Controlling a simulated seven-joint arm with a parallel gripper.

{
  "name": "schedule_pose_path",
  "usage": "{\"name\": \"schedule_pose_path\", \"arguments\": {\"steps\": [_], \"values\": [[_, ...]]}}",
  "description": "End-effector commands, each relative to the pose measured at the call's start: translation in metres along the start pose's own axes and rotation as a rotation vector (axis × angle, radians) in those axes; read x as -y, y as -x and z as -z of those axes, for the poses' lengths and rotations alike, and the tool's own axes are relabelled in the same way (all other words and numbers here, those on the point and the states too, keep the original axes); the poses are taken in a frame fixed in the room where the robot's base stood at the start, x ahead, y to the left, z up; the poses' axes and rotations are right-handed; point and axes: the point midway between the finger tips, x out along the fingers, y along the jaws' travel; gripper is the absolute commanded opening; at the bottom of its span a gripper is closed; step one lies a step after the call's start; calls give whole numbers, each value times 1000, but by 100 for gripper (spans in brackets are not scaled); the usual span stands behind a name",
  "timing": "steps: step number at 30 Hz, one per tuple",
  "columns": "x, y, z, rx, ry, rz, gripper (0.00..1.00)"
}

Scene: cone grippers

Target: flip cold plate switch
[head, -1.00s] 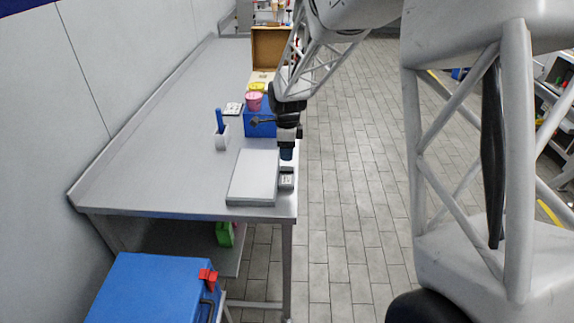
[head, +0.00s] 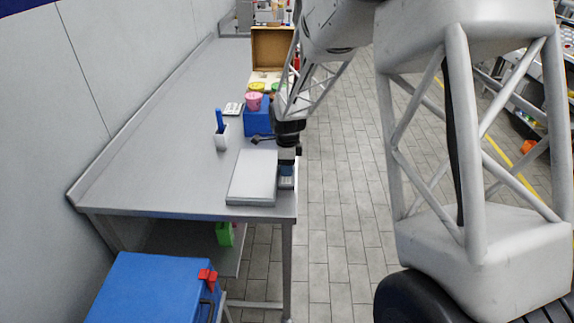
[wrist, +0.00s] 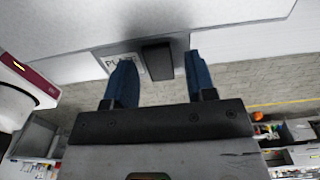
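The cold plate (head: 252,178) is a flat, pale grey slab near the table's front right corner. Its small switch box (head: 287,184) sits against its right side, partly hidden by my gripper (head: 287,169). In the wrist view, a dark rocker switch (wrist: 157,60) stands beside a label reading "PLATE" (wrist: 118,61). My gripper (wrist: 158,64) is open there, with one blue finger to each side of the switch in the picture. I see nothing held. I cannot tell whether a fingertip touches the switch.
A blue box (head: 257,122) with pink and yellow cups stands behind the plate. A white holder (head: 222,138) with a blue handle is to the left. An open wooden box (head: 272,48) is farther back. The left part of the table (head: 150,165) is clear.

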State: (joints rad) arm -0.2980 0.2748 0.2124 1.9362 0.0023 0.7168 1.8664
Motion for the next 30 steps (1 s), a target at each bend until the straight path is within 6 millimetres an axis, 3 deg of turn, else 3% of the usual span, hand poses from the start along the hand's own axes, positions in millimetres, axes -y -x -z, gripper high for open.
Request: {"name": "schedule_pose_path", "arguments": {"steps": [1,9,30], "values": [[0,0,0,0,0,0,42],[0,0,0,0,0,0,4],[0,0,-4,-174,-1,-1,4]]}}
